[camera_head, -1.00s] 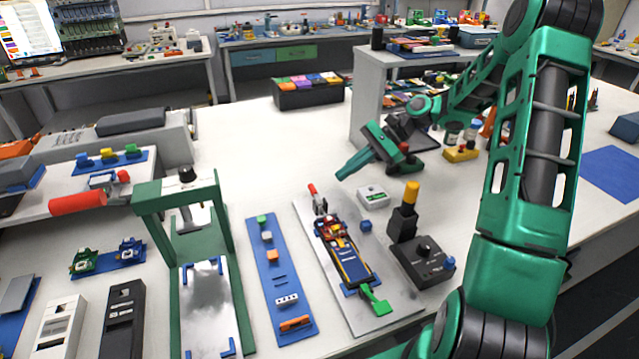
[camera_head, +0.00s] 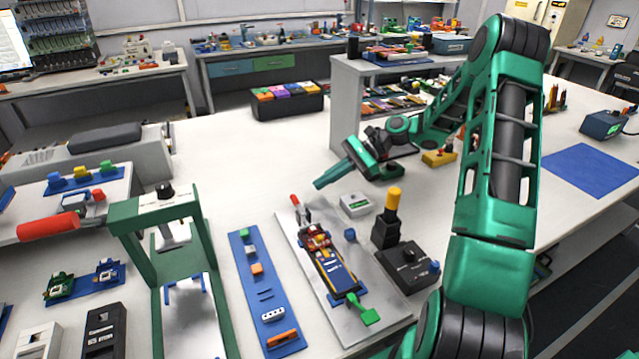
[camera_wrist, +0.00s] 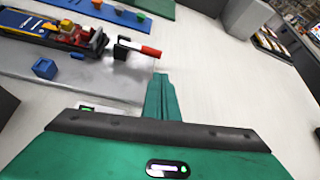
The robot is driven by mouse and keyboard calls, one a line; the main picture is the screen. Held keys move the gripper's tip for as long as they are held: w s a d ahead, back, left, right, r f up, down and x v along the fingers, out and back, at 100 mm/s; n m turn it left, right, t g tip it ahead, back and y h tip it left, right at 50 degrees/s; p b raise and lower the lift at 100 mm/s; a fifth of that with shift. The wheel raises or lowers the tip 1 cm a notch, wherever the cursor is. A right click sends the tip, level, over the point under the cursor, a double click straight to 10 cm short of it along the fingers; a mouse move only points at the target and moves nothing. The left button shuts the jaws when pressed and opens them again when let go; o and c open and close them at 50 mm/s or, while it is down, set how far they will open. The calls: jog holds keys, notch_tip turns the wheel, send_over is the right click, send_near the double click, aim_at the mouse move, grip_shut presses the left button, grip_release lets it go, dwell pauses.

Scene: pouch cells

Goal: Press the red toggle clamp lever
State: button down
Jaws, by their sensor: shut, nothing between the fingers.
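The toggle clamp's red lever (camera_head: 295,200) sticks up at the far end of a grey metal plate (camera_head: 350,312). In the wrist view the red lever (camera_wrist: 139,47) lies just beyond my fingertips and to their left, with a gap between. The clamp stands at the end of a blue and yellow pouch cell fixture (camera_head: 328,265). My green gripper (camera_head: 318,184) is shut and empty, held above the table to the right of the lever and a little behind it. Its closed fingers (camera_wrist: 161,80) also show in the wrist view.
A blue strip with small parts (camera_head: 250,300) lies left. A green press frame (camera_head: 155,213) stands further left. Open table lies behind the lever.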

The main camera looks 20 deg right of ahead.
aim_at(297, 205)
jog(key=x, duration=0.7)
jog(key=shift+a+f, duration=0.15)
jog(key=shift+a, duration=0.15)
